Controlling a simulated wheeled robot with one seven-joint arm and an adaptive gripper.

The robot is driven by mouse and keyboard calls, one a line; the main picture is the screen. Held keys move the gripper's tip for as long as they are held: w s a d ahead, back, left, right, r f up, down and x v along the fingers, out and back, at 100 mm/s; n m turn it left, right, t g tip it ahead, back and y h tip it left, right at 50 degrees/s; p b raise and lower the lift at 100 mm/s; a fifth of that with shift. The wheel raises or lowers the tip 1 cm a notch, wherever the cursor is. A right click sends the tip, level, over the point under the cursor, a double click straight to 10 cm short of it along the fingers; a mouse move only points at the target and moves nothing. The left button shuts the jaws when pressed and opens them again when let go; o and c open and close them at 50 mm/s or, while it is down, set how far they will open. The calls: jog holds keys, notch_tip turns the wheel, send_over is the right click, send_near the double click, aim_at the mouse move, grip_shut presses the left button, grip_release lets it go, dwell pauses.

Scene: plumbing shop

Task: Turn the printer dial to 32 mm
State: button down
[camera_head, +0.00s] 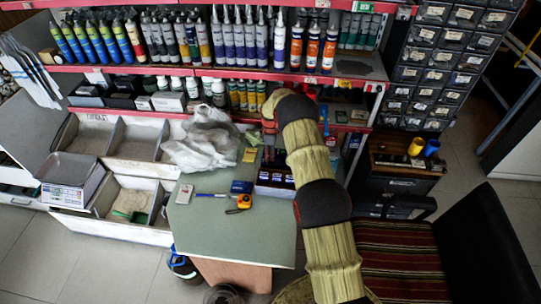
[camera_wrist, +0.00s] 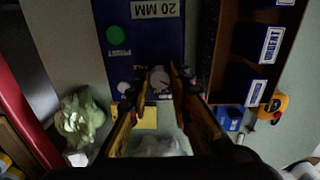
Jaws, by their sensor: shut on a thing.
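The printer (camera_wrist: 150,55) is a dark blue box in the wrist view. Its upside-down label (camera_wrist: 157,10) reads 20 MM. A green round button (camera_wrist: 115,35) marked PRINT and a small white round spot (camera_wrist: 123,87) are on its face. The pale dial (camera_wrist: 160,80) sits between the fingertips of my gripper (camera_wrist: 160,84), which is shut on it. The fingers hide the dial's sides, and its setting cannot be read beyond the label. In the head view my arm hides the gripper and most of the printer.
A tray with URGENT labels (camera_wrist: 208,60) stands close beside the printer. The green tabletop (camera_head: 225,230) also holds an orange tape measure (camera_head: 244,201), a blue item (camera_head: 241,186), a yellow pad (camera_head: 250,155) and a crumpled plastic bag (camera_head: 205,140).

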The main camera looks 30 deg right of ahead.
jog(key=shift+m, duration=0.3)
jog(key=m+b, duration=0.2)
jog(key=m, duration=0.3)
jog(key=shift+b, duration=0.4)
jog(key=m+b, duration=0.1)
jog(key=m, duration=0.6)
jog(key=shift+m+b, duration=0.35)
jog(key=shift+m, duration=0.05)
jog(key=m, duration=0.5)
jog(key=shift+b, duration=0.4)
jog(key=m, duration=0.5)
jog(key=shift+m, duration=0.3)
jog(key=c, duration=1.6)
grip_release()
